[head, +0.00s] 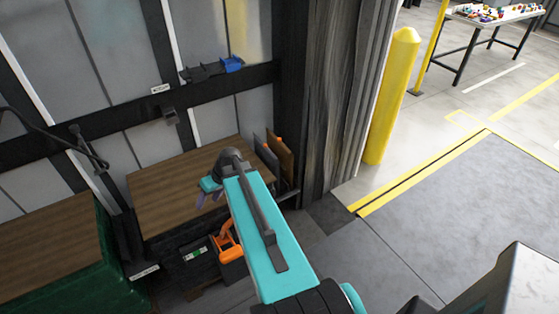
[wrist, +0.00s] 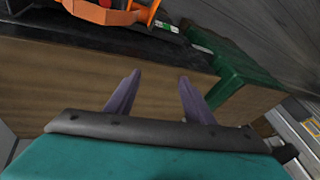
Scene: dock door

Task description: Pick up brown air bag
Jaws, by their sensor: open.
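A flat brown panel with an orange tip, which looks like the brown air bag (head: 281,153), stands upright beside a grey one (head: 264,148) at the right end of the wooden bench top, by the curtain. My gripper (head: 209,199) is over the front part of the bench, left of the brown bag and apart from it. Its purple fingers are spread and empty, as the wrist view (wrist: 160,80) also shows. The brown bag is not seen in the wrist view. My arm passes close to the bag's lower left side in the head view.
The wooden bench top (head: 165,187) is otherwise bare. An orange tool (head: 226,243) sits low in front of it. A green-sided crate (head: 105,262) stands at left. Blue and dark bins (head: 231,65) hang on the wall.

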